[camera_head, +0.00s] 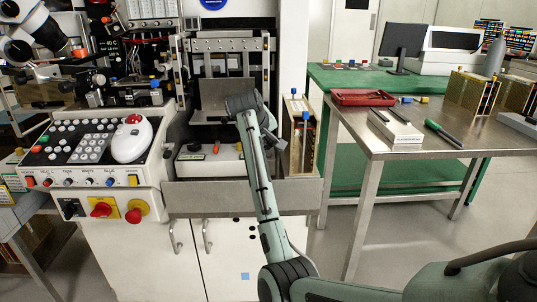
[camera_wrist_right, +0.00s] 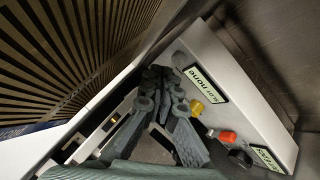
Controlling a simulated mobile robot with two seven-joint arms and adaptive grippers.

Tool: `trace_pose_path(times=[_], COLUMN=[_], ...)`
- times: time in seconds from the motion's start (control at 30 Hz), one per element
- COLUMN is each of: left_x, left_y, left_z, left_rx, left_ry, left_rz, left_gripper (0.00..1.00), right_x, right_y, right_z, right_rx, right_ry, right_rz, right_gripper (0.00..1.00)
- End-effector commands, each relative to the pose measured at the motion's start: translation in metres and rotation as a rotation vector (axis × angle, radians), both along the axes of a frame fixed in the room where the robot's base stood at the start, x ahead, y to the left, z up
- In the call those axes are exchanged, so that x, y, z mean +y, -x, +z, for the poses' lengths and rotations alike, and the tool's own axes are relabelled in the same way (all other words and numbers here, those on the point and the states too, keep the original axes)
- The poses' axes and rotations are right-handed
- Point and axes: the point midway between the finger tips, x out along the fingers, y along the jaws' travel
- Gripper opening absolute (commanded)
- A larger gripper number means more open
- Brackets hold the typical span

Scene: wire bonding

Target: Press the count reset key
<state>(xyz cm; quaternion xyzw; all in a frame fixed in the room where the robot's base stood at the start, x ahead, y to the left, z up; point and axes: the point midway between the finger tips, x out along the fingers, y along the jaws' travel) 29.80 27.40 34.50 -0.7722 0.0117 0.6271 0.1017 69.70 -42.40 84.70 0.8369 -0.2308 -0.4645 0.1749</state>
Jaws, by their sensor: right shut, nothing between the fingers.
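I cannot pick out the count reset key for certain. A pale control box (camera_head: 210,167) with labels and small buttons sits in the machine bay. My right gripper (camera_head: 280,143) hangs at the right end of this box. In the wrist view its shut fingers (camera_wrist_right: 165,90) are empty, close beside the yellow button; contact is unclear. My left gripper is out of view.
A slatted magazine (camera_head: 301,135) stands right of the bay, close to my gripper; its slats (camera_wrist_right: 60,55) fill the upper left of the wrist view. A white mouse (camera_head: 132,143) and key panel (camera_head: 90,145) are left. A steel table (camera_head: 400,145) with a red tray (camera_head: 363,97) is right.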

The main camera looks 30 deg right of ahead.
Motion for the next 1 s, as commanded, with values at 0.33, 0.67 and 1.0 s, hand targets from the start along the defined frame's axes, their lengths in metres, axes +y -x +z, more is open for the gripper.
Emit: trace_pose_path(times=[0.33, 0.67, 1.0], left_x=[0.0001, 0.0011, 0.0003], left_y=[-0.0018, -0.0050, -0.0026], left_z=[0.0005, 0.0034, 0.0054], left_rx=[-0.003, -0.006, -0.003], left_ry=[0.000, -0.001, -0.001], left_rz=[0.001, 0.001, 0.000], left_gripper=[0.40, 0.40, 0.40], right_x=[-0.0001, -0.0002, -0.0001], right_y=[0.0000, 0.0001, 0.0001], right_z=[0.0002, -0.0015, -0.0085], right_rx=[0.000, 0.001, 0.000], right_ry=[0.000, 0.000, 0.000], right_rz=[0.000, 0.000, 0.000], right_gripper=[0.00, 0.00, 0.00])
